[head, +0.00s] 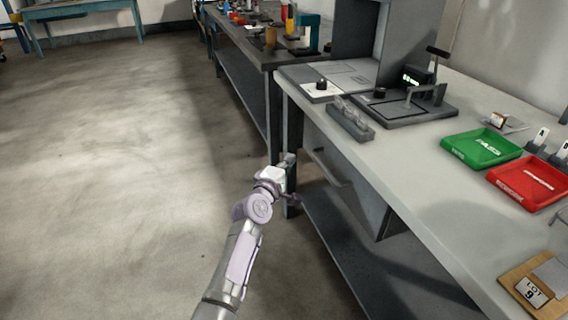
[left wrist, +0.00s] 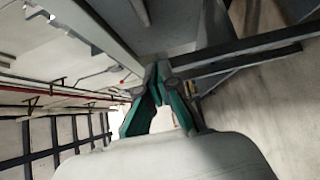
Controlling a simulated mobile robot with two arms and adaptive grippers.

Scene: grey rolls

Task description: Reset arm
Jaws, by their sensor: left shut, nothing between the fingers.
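My left arm reaches up from the bottom middle of the head view. Its gripper (head: 288,160) is beside the front edge of the grey workbench (head: 440,205), near a bench leg. In the left wrist view the left gripper (left wrist: 156,88) shows its two green-lined fingers meeting at the tips, shut with nothing between them. Part of the gripper is hidden by the wrist in the head view. My right gripper is in neither view.
A drawer (head: 328,166) sits under the top. Open floor (head: 120,190) lies left.

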